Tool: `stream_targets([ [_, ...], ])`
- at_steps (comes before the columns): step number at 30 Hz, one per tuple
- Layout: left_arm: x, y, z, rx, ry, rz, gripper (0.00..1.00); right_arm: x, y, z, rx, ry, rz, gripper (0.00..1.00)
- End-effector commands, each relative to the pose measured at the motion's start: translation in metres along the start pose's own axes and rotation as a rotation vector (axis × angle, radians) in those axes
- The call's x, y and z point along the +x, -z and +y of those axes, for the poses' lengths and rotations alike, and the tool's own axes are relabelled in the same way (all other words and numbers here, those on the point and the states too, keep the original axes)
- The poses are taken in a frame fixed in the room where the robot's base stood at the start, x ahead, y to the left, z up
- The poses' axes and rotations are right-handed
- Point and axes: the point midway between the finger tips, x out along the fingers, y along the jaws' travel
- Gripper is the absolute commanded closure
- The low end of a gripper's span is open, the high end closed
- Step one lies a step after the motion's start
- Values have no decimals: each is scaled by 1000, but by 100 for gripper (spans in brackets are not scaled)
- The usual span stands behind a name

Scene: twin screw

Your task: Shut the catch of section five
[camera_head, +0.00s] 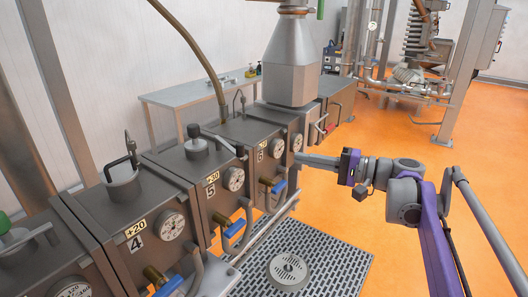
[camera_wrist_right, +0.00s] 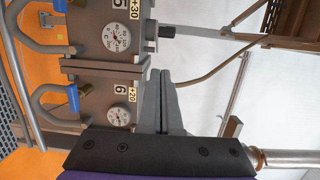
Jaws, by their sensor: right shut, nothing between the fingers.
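Section five (camera_head: 214,205) is a grey metal box marked 5 and +30, between sections four and six. Its catch (camera_head: 215,139) is a grey lever on top; its dark grip end reaches toward the front edge, above the dial. In the wrist view, the dark grip end (camera_wrist_right: 167,31) shows at the top, beyond my fingertips. I cannot tell whether the catch is fully shut. My right gripper (camera_head: 299,158) is shut and empty, by the front of section six, apart from the catch. Its closed fingers also show in the wrist view (camera_wrist_right: 160,74). My left gripper is not in view.
Section four (camera_head: 118,238) with its upright handle stands nearer. Section six (camera_head: 268,130) lies beyond section five, with a metal hopper (camera_head: 291,65) behind. Blue-handled valves (camera_head: 236,228) and pipes stick out in front. A floor grating (camera_head: 325,250) lies below; orange floor is clear to the right.

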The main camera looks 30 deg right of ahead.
Motion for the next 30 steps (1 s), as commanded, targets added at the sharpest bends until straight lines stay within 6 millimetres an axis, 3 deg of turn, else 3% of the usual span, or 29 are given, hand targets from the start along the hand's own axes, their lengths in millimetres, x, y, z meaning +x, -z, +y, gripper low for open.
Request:
stream_targets([
  [5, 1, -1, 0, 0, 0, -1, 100, -10, 9, -10, -4, 39, 12, 100],
  [16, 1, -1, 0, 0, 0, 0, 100, -3, 8, -10, -3, 38, 9, 100],
  [20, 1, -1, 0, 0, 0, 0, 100, 15, 7, -10, -3, 38, 6, 100],
  [30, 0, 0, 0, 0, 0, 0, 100, 87, 8, -12, -3, 38, 5, 100],
])
